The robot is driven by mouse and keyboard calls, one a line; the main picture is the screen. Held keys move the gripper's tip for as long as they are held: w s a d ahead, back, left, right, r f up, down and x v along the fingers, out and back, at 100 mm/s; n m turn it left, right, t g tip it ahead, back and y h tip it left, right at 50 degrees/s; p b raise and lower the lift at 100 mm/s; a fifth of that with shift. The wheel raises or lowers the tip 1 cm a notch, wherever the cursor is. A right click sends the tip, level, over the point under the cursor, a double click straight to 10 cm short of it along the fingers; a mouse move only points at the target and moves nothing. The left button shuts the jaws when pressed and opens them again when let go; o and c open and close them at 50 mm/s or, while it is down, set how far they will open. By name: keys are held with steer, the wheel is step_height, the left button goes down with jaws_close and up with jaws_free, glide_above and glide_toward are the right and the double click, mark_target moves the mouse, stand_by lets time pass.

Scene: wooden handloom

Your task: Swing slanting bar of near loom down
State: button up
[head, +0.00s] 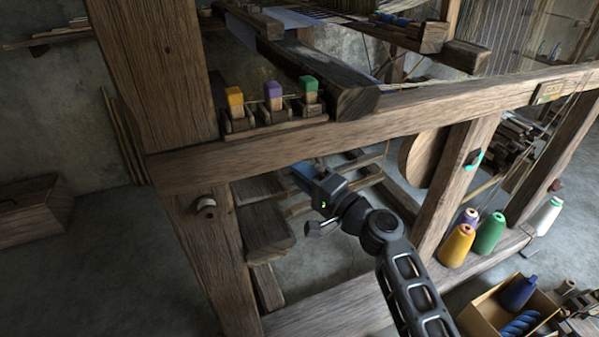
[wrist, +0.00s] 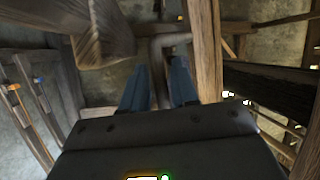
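The near loom is a dark wooden frame with a long front beam (head: 400,118) sloping across the head view. I cannot tell for certain which piece is the slanting bar. One leaning timber (head: 462,172) with a teal piece (head: 473,160) on it stands right of my arm. My gripper (head: 301,174) is below the front beam, inside the frame, its blue fingers pointing up-left. In the wrist view the blue fingers (wrist: 161,90) stand apart, with a thin wooden piece (wrist: 158,62) showing beyond the gap. I cannot tell whether they touch it. A wooden post (wrist: 206,50) is close beside the right finger.
Yellow, purple and green topped pegs (head: 272,97) sit on the beam. Wide treadle-like boards (head: 262,230) lie below my gripper. Thread cones (head: 489,236) stand on the lower rail at right, near an open box (head: 490,312). The floor at left (head: 100,265) is clear.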

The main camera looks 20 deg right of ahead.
jaws_close()
steer(key=shift+f, duration=0.1)
steer(key=f+m+b, duration=0.1)
steer(key=b, duration=0.2)
steer(key=f+b, duration=0.2)
steer(key=b, duration=0.1)
steer(key=shift+a+m+t, duration=0.4)
steer(key=shift+o, duration=0.4)
jaws_free()
steer(key=shift+o, duration=0.9)
